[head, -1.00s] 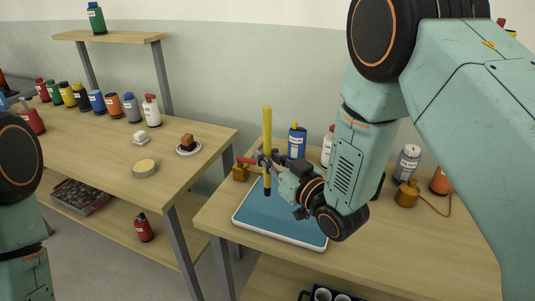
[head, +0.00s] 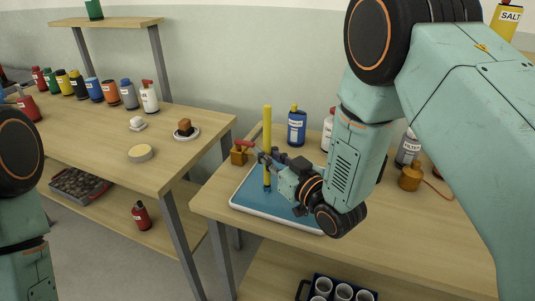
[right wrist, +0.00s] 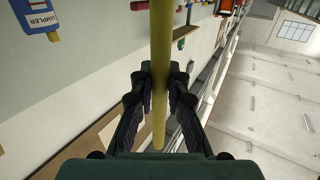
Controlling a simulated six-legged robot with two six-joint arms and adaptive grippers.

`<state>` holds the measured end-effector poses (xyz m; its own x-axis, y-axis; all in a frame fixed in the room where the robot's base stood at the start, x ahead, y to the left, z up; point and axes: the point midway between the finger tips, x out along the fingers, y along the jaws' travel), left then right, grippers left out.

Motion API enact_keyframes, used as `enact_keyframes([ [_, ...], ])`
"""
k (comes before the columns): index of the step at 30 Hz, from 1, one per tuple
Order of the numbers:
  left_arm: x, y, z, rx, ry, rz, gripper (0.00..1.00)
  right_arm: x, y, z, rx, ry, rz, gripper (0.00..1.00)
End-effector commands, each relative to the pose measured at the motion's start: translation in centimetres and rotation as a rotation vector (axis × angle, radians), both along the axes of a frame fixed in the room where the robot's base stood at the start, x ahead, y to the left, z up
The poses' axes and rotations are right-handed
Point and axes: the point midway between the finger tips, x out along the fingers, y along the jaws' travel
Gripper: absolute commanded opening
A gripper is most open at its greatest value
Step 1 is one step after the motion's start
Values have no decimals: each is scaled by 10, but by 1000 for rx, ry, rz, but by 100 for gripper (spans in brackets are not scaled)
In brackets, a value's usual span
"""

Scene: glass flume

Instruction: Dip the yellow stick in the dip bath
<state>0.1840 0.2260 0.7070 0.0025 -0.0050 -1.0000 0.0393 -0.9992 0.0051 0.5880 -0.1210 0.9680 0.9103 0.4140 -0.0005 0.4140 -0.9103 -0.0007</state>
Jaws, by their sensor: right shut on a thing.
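The yellow stick (head: 267,128) stands upright in my right gripper (head: 268,160), which is shut around its lower half. In the right wrist view the stick (right wrist: 160,60) runs between the two dark fingers (right wrist: 160,92). The dip bath (head: 250,209) is a shallow white-rimmed tray with a blue surface on the right table. The stick's lower end is over the blue area, away from the rim. I cannot tell whether its tip is in the liquid. My left gripper is out of view; only part of my left arm shows at the left edge.
A blue bottle (head: 297,128) and an orange-brown block-like item with a red handle (head: 239,155) stand behind the bath. A grey bottle and an amber bottle (head: 410,177) stand to the right.

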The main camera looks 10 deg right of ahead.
Motion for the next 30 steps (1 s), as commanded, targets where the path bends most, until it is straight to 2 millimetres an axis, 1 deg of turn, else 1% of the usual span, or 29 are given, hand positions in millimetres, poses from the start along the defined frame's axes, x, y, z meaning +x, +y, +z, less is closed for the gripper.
enact_keyframes([
  [17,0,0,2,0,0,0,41,0,0,2,0,0,0,0],
  [30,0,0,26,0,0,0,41,0,0,32,0,0,0,0],
])
